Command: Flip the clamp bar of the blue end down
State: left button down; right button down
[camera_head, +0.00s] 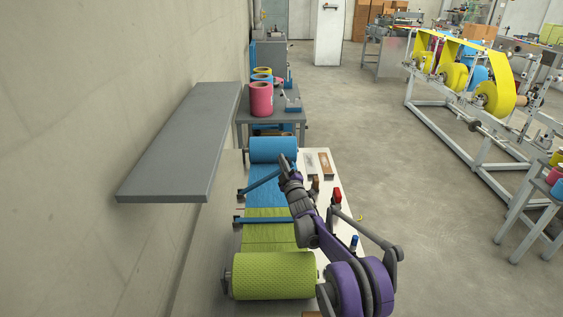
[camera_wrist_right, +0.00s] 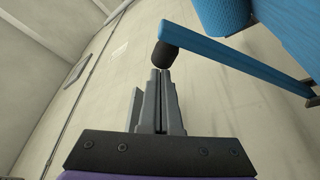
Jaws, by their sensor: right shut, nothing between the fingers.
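The blue cloth (camera_head: 266,190) runs from a blue roll (camera_head: 273,149) on the white table. Its blue clamp bar (camera_head: 263,182) slants across it, raised from a dark hinge at the left. In the right wrist view the clamp bar (camera_wrist_right: 240,62) ends in a dark knob (camera_wrist_right: 166,57). My right gripper (camera_head: 284,158) is near the bar's free end. In the right wrist view the gripper (camera_wrist_right: 160,73) is shut and empty, its tips right by the knob; I cannot tell if they touch. A second blue bar (camera_head: 262,219) lies across the green cloth (camera_head: 266,235). My left gripper is out of view.
A grey shelf (camera_head: 180,145) juts from the wall at the left. A green roll (camera_head: 272,276) sits at the table's near end. Small blocks (camera_head: 326,163) lie right of the blue cloth. A side table (camera_head: 270,118) with rolls stands behind.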

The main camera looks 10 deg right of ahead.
notch_tip(320, 180, up, 10)
dwell(0.6)
